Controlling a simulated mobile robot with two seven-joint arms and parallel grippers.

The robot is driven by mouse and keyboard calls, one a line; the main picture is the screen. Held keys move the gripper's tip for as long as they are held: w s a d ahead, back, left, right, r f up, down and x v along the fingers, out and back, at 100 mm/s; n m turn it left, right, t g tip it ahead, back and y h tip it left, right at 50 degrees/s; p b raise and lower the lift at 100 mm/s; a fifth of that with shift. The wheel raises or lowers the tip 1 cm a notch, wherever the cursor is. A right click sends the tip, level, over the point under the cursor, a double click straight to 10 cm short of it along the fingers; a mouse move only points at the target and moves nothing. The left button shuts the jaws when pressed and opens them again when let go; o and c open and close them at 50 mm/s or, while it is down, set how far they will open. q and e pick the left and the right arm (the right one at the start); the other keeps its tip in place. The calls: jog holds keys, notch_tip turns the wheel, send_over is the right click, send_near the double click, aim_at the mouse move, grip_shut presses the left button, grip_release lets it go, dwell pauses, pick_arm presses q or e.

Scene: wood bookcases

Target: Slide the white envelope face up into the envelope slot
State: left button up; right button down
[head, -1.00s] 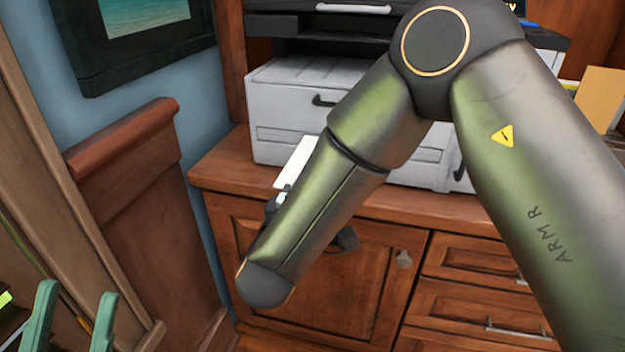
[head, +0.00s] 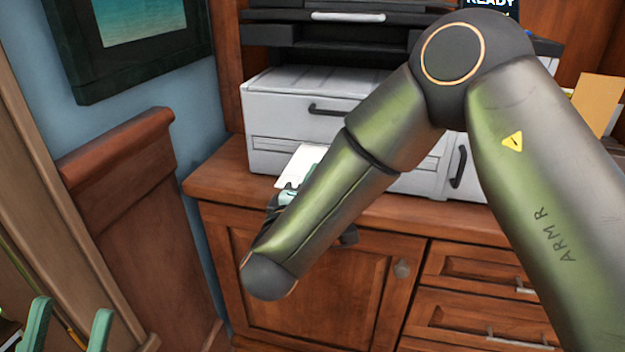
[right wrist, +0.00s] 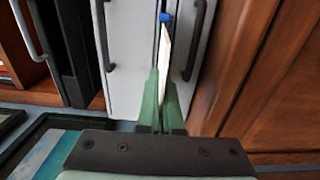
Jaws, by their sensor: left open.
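The white envelope (head: 302,165) is in front of the pale grey drawer unit, partly hidden behind my right forearm. Its visible side looks plain white, and I cannot tell which face is up. In the right wrist view the envelope (right wrist: 164,58) shows nearly edge-on between the green fingers. My right gripper (head: 288,192) is shut on it, mostly hidden by the forearm in the head view; its fingers (right wrist: 162,98) show in the wrist view. My left gripper (head: 68,328) is open and empty at the bottom left. I cannot make out which opening is the envelope slot.
The drawer unit (head: 300,112) with black handles stands on the wooden counter (head: 215,168), black trays (head: 320,38) above it. A wooden partition (head: 120,190) stands at the left. A small blue thing (right wrist: 166,17) shows beyond the envelope. Cabinet doors (head: 330,290) lie below.

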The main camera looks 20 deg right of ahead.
jog(key=shift+w+d, duration=0.25)
jog(key=shift+w, duration=0.15)
jog(key=c, duration=1)
grip_release()
jog(key=shift+s+a, duration=0.1)
jog(key=p+v, duration=0.2)
jog(key=v, duration=1)
jog(key=shift+s, duration=0.1)
